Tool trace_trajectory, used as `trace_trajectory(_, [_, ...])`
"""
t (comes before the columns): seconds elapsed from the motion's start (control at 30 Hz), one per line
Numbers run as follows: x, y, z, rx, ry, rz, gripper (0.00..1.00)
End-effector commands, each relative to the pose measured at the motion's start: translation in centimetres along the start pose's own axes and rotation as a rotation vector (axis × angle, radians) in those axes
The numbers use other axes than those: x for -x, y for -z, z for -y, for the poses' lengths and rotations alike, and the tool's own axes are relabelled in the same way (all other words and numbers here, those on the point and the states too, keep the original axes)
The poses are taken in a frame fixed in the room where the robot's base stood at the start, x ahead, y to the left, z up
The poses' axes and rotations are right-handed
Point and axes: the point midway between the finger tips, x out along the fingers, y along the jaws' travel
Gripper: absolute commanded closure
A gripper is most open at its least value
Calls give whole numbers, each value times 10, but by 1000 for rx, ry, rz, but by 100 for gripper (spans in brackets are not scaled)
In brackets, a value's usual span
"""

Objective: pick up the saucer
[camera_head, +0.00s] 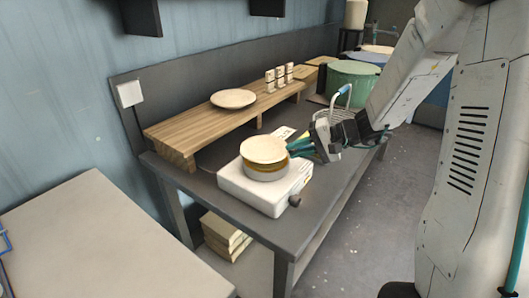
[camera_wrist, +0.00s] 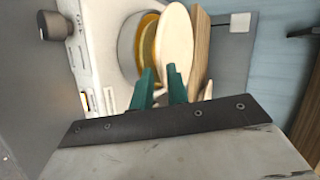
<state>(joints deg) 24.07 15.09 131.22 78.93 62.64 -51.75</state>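A round cream saucer (camera_head: 263,149) lies over the pot (camera_head: 266,173) on the white hotplate (camera_head: 244,193). My gripper (camera_head: 294,147) is at the saucer's right edge in the head view. In the wrist view the two green fingers of my gripper (camera_wrist: 160,72) stand apart, with a gap between them, at the saucer's near rim. I cannot tell whether either finger touches it.
A second pale plate (camera_head: 233,98) lies on the wooden shelf (camera_head: 190,134) behind. The front table corner (camera_head: 262,237) is bare.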

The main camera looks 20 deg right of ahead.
Motion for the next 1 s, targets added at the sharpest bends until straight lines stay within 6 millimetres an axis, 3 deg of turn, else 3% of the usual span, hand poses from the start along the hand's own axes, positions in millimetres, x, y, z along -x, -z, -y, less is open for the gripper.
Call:
trace_trajectory(0.1, [-20,-1,0,0,0,5,84])
trace_trajectory(0.23, [-32,-1,1,1,0,3,84])
trace_trajectory(0.47, [-33,0,1,0,0,1,84])
trace_trajectory(0.53, [-33,0,1,0,0,1,98])
trace_trajectory(0.57, [-33,0,1,0,0,1,100])
trace_trajectory(1.0, [-31,0,5,3,0,1,100])
